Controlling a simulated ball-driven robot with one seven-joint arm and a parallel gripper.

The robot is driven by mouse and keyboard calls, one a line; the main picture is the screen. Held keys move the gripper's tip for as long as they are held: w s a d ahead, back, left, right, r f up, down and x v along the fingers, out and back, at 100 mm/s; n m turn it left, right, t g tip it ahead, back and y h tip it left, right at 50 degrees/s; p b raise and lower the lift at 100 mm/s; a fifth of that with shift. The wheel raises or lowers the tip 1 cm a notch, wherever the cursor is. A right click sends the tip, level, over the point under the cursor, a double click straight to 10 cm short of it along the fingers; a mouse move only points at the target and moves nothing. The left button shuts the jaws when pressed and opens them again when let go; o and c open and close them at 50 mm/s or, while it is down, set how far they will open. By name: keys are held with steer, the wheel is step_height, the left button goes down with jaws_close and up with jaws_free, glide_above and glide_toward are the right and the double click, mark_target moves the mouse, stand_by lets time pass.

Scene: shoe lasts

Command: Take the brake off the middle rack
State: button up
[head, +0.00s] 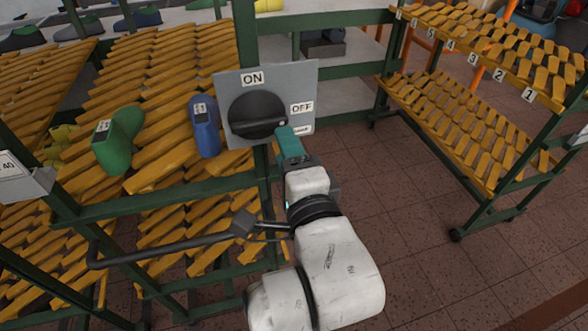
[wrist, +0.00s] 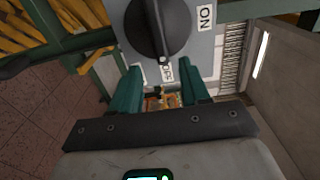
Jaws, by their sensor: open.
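The brake switch is a black rotary knob (head: 257,114) on a grey plate (head: 308,80), fixed to the green-framed rack (head: 247,35). ON is printed above the knob and OFF to its right. The knob's white-marked end points right, towards OFF; the knob also shows in the wrist view (wrist: 158,28) with that end beside the OFF label (wrist: 167,71). My gripper (head: 288,133) is just below OFF, at the plate's lower right. In the wrist view its teal fingers (wrist: 160,82) are apart with nothing gripped, either side of the OFF label, the knob beyond the tips.
A green shoe last (head: 117,140) and a blue one (head: 205,127) stand on the yellow slatted shelves left of the plate. A dark bent bar (head: 165,247) runs left of my arm. Another rack (head: 480,130) with numbered shelves stands right, with open tiled floor (head: 400,200) between.

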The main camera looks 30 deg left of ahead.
steer(key=shift+v, duration=2.05)
